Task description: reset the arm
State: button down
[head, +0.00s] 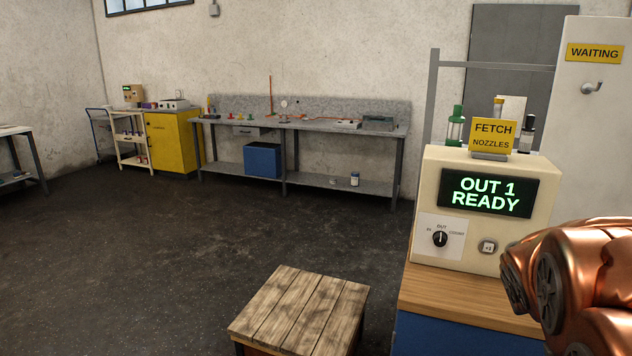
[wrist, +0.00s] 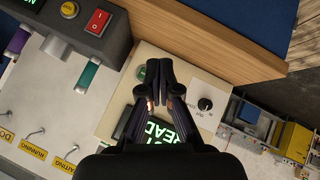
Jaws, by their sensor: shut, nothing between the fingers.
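My gripper (wrist: 160,68) is in the wrist view, with its dark fingers together and nothing between them. It hangs in front of the cream machine (wrist: 118,96), near a green-lit round button (wrist: 141,73). In the head view the cream machine (head: 483,208) shows a screen (head: 486,193) reading "OUT 1 READY". A copper-coloured part of my arm (head: 575,275) fills the lower right of the head view, close to the machine's right side. My gripper is out of the head view.
The machine stands on a wood-topped blue cabinet (head: 470,299). A grey workbench (head: 300,126), a yellow cabinet (head: 170,143) and a trolley (head: 130,140) are at the back wall. The floor between is clear.

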jog(key=s+a+f+g+y+p, duration=0.1)
jog(key=s+a+f+g+y, duration=0.1)
jog(key=s+a, duration=0.9)
jog(key=s+a+f+n+g+y+p, duration=0.1)
jog(key=s+a+g, duration=0.5)
jog(key=s+a, duration=0.6)
jog(key=s+f+y+p, duration=0.1)
jog(key=s+f+y, duration=0.1)
jog(key=s+y, duration=0.1)
jog(key=shift+s+f+g, duration=0.3)
jog(key=shift+s, duration=0.25)
